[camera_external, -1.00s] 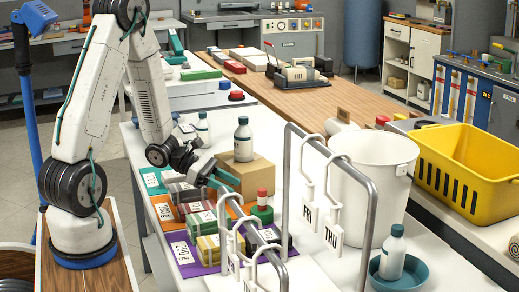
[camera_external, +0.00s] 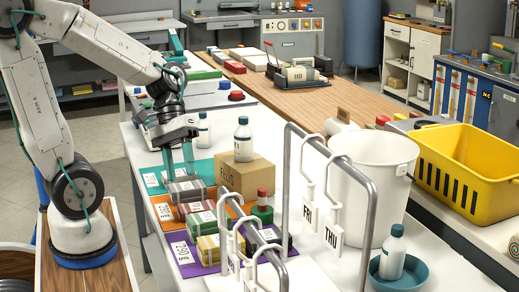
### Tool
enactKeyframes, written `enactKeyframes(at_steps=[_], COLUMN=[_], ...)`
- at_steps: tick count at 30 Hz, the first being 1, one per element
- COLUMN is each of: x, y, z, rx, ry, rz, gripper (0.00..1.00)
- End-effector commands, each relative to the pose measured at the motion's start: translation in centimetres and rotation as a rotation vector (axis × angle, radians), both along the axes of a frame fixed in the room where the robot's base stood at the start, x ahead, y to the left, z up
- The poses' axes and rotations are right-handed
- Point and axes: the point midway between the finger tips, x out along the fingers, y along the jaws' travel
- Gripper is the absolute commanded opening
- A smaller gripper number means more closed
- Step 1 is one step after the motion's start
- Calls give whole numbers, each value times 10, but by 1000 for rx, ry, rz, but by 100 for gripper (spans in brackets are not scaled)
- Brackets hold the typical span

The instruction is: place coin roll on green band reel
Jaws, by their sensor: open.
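The green band reel (camera_external: 262,214) stands on the white table, just in front of a cardboard box. A small red cylinder with a pale band, which looks like the coin roll (camera_external: 262,198), stands upright on top of it. My gripper (camera_external: 180,172) is open and points down, left of the reel and apart from it.
Tagged bundles lie on a teal, an orange and a purple mat (camera_external: 213,266). The cardboard box (camera_external: 240,176) carries a white bottle (camera_external: 243,140). A metal rail (camera_external: 366,215) with FRI and THU tags stands in front, near a white bucket (camera_external: 372,180).

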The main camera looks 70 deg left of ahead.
Motion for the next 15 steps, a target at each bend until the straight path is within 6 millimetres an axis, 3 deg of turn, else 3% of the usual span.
enactKeyframes(at_steps=[3, 6, 15], x=[-33, -51, -70], y=[6, 19, 44], z=[18, 31, 52], rx=[208, 366, 602], ry=[-121, -204, -317], rz=[-250, -407, -605], gripper=[45, 45, 45])
